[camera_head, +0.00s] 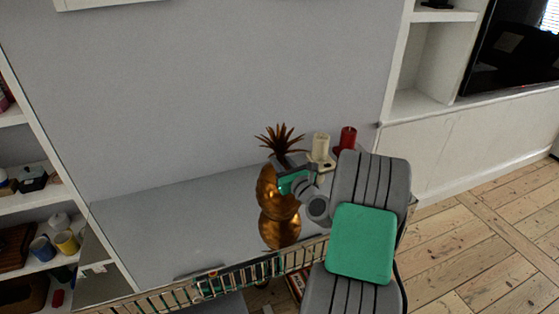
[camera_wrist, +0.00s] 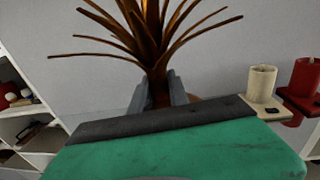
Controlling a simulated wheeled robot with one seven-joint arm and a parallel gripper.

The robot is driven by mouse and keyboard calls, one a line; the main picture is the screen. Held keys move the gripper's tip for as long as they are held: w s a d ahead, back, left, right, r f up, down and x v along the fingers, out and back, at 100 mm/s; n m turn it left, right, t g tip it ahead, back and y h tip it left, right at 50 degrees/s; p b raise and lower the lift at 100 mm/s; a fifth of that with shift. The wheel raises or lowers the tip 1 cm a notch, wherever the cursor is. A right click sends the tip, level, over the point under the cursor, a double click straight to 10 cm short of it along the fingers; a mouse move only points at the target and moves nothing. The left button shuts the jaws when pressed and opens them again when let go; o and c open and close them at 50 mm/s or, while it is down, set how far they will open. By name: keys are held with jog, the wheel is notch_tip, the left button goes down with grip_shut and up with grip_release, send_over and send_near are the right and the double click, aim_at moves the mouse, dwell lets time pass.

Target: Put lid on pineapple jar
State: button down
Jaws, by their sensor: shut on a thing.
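The pineapple jar (camera_head: 267,190) is a gold, rounded body standing on the glossy console table, with its reflection below it. Its lid (camera_head: 280,138) has spiky bronze leaves and sits above the jar. It also shows in the wrist view (camera_wrist: 157,50), upright, with leaves fanning out. My gripper (camera_head: 285,162) is shut on the lid's stem, with one finger on each side in the wrist view (camera_wrist: 157,92). My gripper and wrist hide the join between lid and jar, so I cannot tell whether they touch.
A cream candle (camera_head: 320,146) and a red candle (camera_head: 347,138) stand on holders at the right, close to my arm. The tabletop (camera_head: 170,220) left of the jar is clear. A wall is behind, and shelves (camera_head: 30,125) stand at the left.

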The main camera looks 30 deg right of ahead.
jog(key=c, duration=0.7)
grip_release()
jog(key=shift+s, duration=0.15)
jog(key=s, duration=0.3)
jog(key=s+a, duration=0.1)
jog(key=s, duration=0.2)
jog(key=s+a, duration=0.1)
jog(key=s, duration=0.2)
jog(key=shift+s, duration=0.3)
dwell(0.5)
